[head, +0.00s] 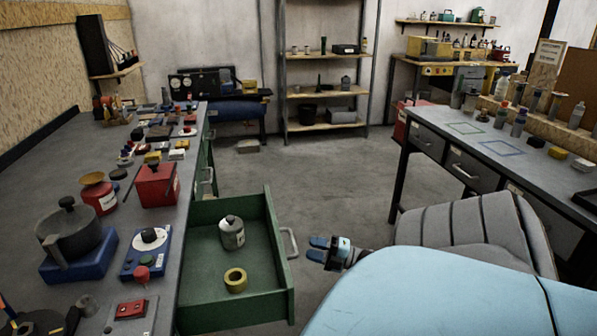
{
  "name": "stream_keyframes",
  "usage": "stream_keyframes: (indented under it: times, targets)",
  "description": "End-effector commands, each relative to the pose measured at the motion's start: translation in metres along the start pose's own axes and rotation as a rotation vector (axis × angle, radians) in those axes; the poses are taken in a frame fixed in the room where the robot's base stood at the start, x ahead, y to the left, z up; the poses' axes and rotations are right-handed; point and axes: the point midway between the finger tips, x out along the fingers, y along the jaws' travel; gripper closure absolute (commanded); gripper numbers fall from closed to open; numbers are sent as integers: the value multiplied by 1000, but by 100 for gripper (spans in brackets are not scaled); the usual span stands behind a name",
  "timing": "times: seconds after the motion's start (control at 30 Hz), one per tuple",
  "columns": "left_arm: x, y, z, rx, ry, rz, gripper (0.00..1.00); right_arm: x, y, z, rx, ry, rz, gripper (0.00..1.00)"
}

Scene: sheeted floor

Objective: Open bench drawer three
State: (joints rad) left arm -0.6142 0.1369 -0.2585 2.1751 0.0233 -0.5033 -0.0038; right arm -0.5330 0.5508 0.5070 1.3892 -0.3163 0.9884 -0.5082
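A green drawer (262,262) stands pulled out from the left bench, with a grey metal can (232,236) and a yellow ring (235,281) inside. Its pale bar handle (291,243) is on the front panel. Other drawer fronts with handles (205,178) show further along the same bench, seen edge-on. My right gripper (313,249) is just right of the open drawer's handle, apart from it. Its two blue fingers point left with a small gap between them, and nothing is held. My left gripper is out of view. I cannot read any drawer number.
The left bench top (55,170) is crowded with tools, a red box (157,184) and a pot (69,234). A right bench (440,128) has grey drawers, all shut. Shelves (325,95) stand at the back. The floor (300,180) between the benches is mostly clear.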

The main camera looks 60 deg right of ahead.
Motion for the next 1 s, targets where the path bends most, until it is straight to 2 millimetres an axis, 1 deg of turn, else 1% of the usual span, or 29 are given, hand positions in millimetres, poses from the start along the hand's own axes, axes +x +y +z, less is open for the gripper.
stream_keyframes:
  times: [0.03, 0.2, 0.3, 0.4, 0.57, 1.0]
  targets:
    - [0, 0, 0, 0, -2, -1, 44, -14, -1, 0, 2, -3, -4, 60]
    - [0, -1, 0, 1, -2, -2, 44, -46, 0, 0, 1, -2, -2, 60]
    - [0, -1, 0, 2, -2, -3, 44, -60, 0, 0, 1, -2, -1, 60]
    - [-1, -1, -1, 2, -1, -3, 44, -68, 0, 0, 1, 0, 1, 60]
    - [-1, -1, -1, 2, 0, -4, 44, -71, 0, 0, 1, 0, 1, 60]
    - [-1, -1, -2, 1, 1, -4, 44, -71, 0, 0, 1, 0, 1, 60]
